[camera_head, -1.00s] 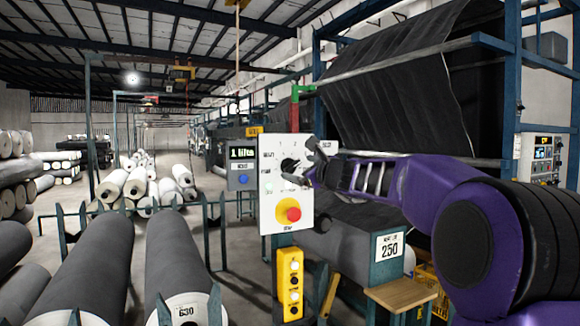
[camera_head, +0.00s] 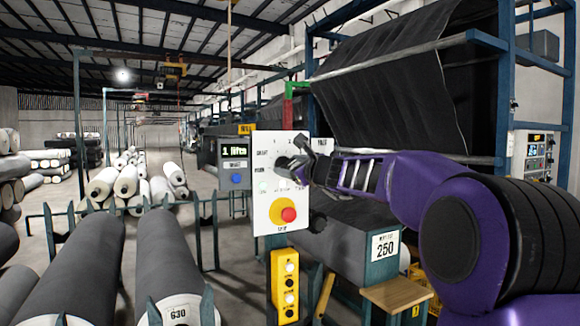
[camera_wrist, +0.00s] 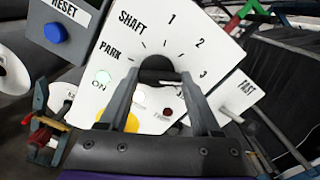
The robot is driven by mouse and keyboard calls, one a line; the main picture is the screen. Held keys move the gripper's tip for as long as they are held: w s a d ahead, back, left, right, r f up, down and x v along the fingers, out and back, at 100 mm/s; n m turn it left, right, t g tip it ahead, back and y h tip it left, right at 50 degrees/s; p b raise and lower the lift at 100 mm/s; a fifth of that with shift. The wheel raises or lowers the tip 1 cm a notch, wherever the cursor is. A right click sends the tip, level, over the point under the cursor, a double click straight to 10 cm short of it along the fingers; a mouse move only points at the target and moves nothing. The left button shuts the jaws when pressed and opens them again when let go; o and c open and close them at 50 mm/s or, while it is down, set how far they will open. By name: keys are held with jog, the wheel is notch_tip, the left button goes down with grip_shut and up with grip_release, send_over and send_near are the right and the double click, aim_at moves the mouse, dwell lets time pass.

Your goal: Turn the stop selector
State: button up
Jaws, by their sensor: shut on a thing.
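A white control panel (camera_head: 268,215) stands upright in front of me, with a dark selector knob (camera_head: 282,162) in its upper half. In the wrist view the knob (camera_wrist: 157,66) is a dark rounded shape, with SHAFT, PARK, 1, 2 and 3 printed around it. My gripper (camera_head: 294,163) reaches in from the right. Its two fingers (camera_wrist: 158,78) stand on either side of the knob, shut on it. Where the knob points cannot be told, as the fingers partly hide it.
A red button on a yellow disc (camera_head: 287,214) sits low on the panel. A grey box with a blue RESET button (camera_wrist: 56,33) is left of it. A yellow push-button box (camera_head: 285,285) is below.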

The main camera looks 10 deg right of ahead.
jog(key=shift+c, duration=1)
jog(key=shift+f+n+b, duration=0.1)
jog(key=shift+n+b, duration=0.2)
jog(key=shift+b, duration=0.05)
jog(key=n+b, duration=0.3)
jog(key=shift+a+n, duration=0.1)
jog(key=shift+n, duration=0.3)
jog(key=n+b, duration=0.3)
jog(key=shift+n, duration=0.3)
jog(key=n+b, duration=0.3)
jog(key=n, duration=0.1)
jog(key=shift+a, duration=0.1)
jog(key=n+b, duration=0.1)
jog(key=n, duration=0.5)
jog(key=shift+s, duration=0.1)
jog(key=n, duration=0.5)
jog(key=shift+a+n, duration=0.15)
jog(key=shift+n, duration=0.25)
